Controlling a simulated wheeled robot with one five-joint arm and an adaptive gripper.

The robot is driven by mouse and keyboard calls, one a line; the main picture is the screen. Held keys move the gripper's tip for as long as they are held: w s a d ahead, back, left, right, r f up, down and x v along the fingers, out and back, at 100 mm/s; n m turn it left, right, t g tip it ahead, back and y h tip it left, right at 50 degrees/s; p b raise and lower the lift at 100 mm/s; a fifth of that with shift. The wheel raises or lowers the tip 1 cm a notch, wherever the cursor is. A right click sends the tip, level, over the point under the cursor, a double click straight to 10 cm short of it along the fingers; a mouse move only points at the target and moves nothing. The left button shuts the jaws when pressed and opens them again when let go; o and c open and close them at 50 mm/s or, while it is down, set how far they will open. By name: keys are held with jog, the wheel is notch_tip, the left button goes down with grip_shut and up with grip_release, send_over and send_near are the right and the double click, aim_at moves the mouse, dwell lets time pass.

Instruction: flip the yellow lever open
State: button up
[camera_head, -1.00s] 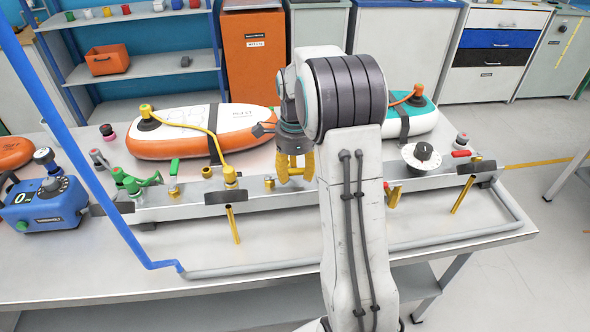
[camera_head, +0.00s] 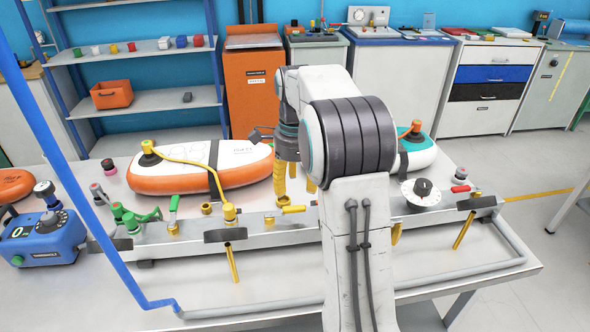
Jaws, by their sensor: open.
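The yellow lever (camera_head: 293,209) lies roughly flat along the metal rail (camera_head: 190,246), beside a brass fitting (camera_head: 269,219). My gripper (camera_head: 295,187) hangs with its yellow fingers pointing down, a little behind and above the lever in the picture. The fingers stand apart with nothing seen between them. They appear clear of the lever, though the depth gap is hard to judge. My arm hides part of the right finger side and the rail just to the right.
An orange and white inflatable board (camera_head: 205,167) lies behind the rail, with a yellow hose (camera_head: 197,165) running to the rail. A green lever (camera_head: 174,203) stands upright at left. A blue gauge box (camera_head: 42,240) is far left.

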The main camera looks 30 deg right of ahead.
jog(key=shift+r, duration=1.9)
notch_tip(320, 180, down, 6)
jog(key=n, duration=1.3)
jog(key=shift+t, duration=0.3)
jog(key=s+a+n+p, duration=0.1)
jog(key=s+a+n, duration=0.4)
jog(key=s, duration=0.6)
jog(key=s+a+n+p, duration=0.1)
jog(key=s+a+n, duration=0.2)
jog(key=s+a, duration=0.6)
jog(key=shift+s+a+r+n+t, duration=0.1)
jog(key=shift+s+r+n+t, duration=0.3)
jog(key=shift+r, duration=0.3)
jog(key=shift+s+a+r+n+t, duration=0.1)
jog(key=shift+s+r+n+t, duration=0.1)
jog(key=shift+s+r+t, duration=0.35)
jog(key=shift+s+r+n+t, duration=0.3)
jog(key=shift+r+t, duration=0.15)
jog(key=shift+r, duration=0.35)
